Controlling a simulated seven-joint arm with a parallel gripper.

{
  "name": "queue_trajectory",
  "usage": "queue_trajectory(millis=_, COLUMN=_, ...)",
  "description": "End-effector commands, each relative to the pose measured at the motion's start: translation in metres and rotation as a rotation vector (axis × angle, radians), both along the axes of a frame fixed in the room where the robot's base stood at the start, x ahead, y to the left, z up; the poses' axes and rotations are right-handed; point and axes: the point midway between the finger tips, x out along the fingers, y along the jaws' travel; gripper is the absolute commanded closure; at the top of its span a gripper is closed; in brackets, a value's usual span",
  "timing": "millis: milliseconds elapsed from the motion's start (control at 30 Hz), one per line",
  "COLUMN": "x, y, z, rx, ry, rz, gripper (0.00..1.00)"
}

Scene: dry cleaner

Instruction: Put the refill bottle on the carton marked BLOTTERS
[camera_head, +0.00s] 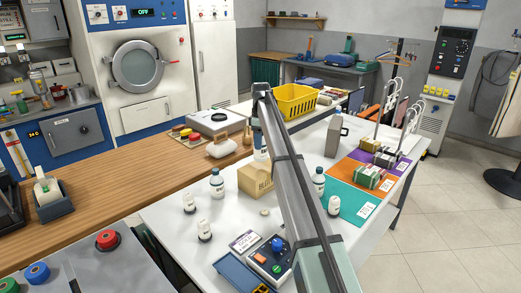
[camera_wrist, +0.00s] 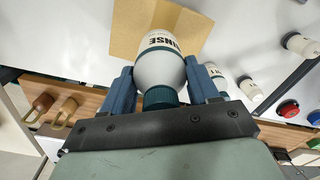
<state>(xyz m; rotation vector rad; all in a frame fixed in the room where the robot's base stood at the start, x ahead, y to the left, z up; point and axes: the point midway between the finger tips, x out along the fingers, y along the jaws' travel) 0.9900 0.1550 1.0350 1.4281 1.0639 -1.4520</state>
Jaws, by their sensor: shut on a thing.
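The refill bottle (camera_wrist: 160,68), white with a dark teal cap and a label ending in "INSE", is between the blue fingers of my gripper (camera_wrist: 161,82), which is shut on it. In the head view the bottle (camera_head: 260,153) shows beside my arm link, at the top of the brown carton (camera_head: 252,181). Only the start of the carton's marking, "BLO", shows; my arm hides the rest. In the wrist view the carton (camera_wrist: 126,38) lies behind the bottle's base. I cannot tell whether bottle and carton touch.
Similar white bottles stand left (camera_head: 216,184) and right (camera_head: 319,181) of the carton. Smaller white bottles (camera_head: 189,203) stand nearer. A yellow basket (camera_head: 295,103) is behind, and a control box (camera_head: 269,259) in front. The white table (camera_head: 165,225) has clear room at left.

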Motion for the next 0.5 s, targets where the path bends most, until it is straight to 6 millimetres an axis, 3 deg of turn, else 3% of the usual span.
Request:
queue_trajectory(millis=333, x=-0.001, y=0.0, z=-0.035, rx=0.0, ry=0.0, rz=0.0, gripper=0.81)
queue_trajectory(millis=500, x=0.0, y=0.0, z=-0.038, rx=0.0, ry=-0.001, rz=0.0, gripper=0.81)
